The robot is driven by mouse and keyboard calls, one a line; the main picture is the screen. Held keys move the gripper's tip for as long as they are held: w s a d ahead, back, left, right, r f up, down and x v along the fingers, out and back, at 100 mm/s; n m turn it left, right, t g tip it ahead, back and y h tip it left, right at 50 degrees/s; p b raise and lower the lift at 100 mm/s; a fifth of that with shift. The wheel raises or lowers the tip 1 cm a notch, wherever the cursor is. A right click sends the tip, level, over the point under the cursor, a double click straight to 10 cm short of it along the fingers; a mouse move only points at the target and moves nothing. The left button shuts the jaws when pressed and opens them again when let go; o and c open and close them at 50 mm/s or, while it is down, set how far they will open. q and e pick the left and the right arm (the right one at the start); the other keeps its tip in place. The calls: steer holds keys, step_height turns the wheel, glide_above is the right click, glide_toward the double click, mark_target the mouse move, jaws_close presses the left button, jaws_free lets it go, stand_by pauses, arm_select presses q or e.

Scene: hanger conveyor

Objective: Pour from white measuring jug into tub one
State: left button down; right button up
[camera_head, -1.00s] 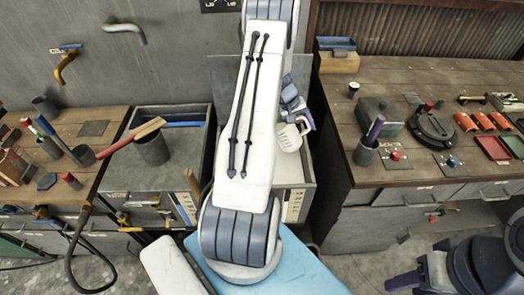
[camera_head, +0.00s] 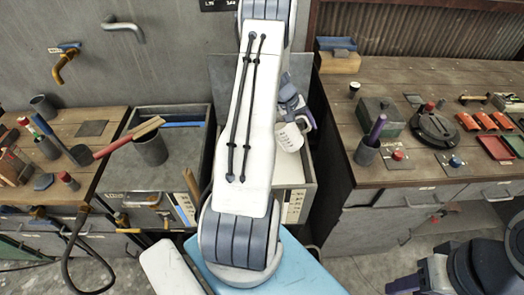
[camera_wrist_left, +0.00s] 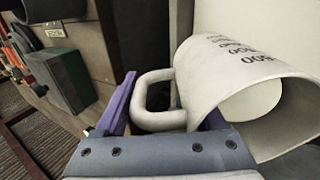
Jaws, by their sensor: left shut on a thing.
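The white measuring jug (camera_head: 290,137) hangs just right of my left arm in the head view, above an open pale-sided bin. My left gripper (camera_head: 299,113) is shut on its handle. In the left wrist view the purple fingers are on either side of the jug's handle (camera_wrist_left: 155,103), and the jug (camera_wrist_left: 235,85), with printed marks, is tilted with its mouth to the right. A pale rounded patch shows inside the mouth; I cannot tell what it is. I cannot make out tub one. Part of my right gripper (camera_head: 403,284) shows at the lower right, its jaws unclear.
The bin (camera_head: 308,190) below the jug stands between two benches. The right bench (camera_head: 390,90) holds a grey cup with a purple tool, a dark green box and red trays. My left arm hides much of the middle.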

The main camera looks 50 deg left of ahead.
arm_select(q)
steer(key=shift+w+r+t+b, duration=0.1)
steer(key=shift+r+t+b, duration=0.25)
steer(key=shift+b, duration=0.8)
steer(key=shift+t+h+b, duration=0.25)
steer(key=shift+h+b, duration=0.05)
steer(key=shift+b, duration=0.2)
steer(key=shift+r+t+b, duration=0.25)
steer(key=shift+t+b, duration=0.05)
steer(key=shift+b, duration=1)
steer(key=shift+h+b, duration=0.4)
steer(key=shift+b, duration=0.05)
steer(key=shift+r+t+b, duration=0.1)
steer(key=shift+t+b, duration=0.2)
steer(key=shift+b, duration=0.15)
steer(key=shift+r+b, duration=0.15)
steer(key=shift+b, duration=0.25)
steer(key=shift+a, duration=0.1)
steer(key=shift+t+h+b, duration=0.3)
steer(key=shift+b, duration=0.3)
